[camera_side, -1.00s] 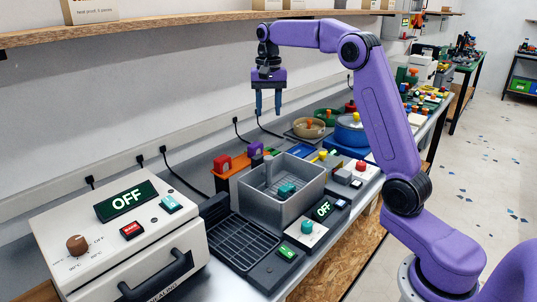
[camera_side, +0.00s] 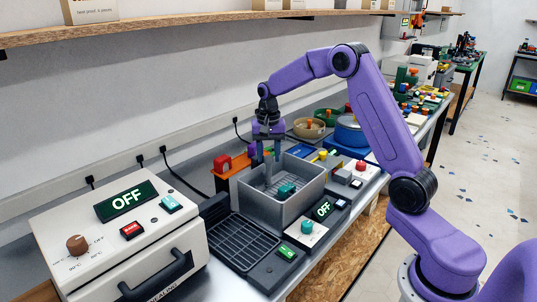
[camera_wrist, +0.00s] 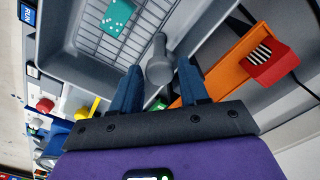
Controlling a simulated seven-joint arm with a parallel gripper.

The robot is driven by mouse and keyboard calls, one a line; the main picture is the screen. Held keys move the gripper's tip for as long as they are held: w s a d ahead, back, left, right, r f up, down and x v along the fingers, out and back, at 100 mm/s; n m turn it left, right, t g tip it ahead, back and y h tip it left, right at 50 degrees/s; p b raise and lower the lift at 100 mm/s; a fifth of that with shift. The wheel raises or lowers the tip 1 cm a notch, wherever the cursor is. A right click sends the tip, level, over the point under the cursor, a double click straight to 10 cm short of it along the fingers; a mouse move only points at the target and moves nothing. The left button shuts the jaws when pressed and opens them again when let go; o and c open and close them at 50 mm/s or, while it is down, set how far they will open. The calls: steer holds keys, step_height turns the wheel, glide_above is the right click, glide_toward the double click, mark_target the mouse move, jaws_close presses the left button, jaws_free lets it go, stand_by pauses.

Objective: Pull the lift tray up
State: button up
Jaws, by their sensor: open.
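The lift tray (camera_wrist: 88,44) is a wire rack lying low inside a grey open-topped tank. Its grey upright handle (camera_wrist: 160,70) has a rounded top and rises near one wall of the tank. A teal block with white spots (camera_wrist: 117,17) lies on the rack and also shows in the side view (camera_side: 287,190). My gripper (camera_side: 266,158) points down over the back left of the tank, its blue fingers apart. In the wrist view the handle's top appears between the fingertips. I cannot tell whether the fingers touch it.
The grey tank's walls (camera_side: 290,211) surround the tray. An orange holder (camera_side: 226,181) with a red piece (camera_side: 222,163) stands close behind left. A black drain grid (camera_side: 240,243) and a white sealing machine (camera_side: 165,245) are at left. A shelf (camera_side: 180,22) runs along the wall above.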

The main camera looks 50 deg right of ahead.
steer(key=shift+f, duration=0.1)
jaws_close()
step_height(320, 180, up, 8)
steer(key=shift+d+f, duration=0.1)
stand_by(0.4)
jaws_free()
steer(key=shift+f, duration=0.1)
step_height(320, 180, up, 18)
steer(key=shift+f, duration=0.25)
stand_by(0.4)
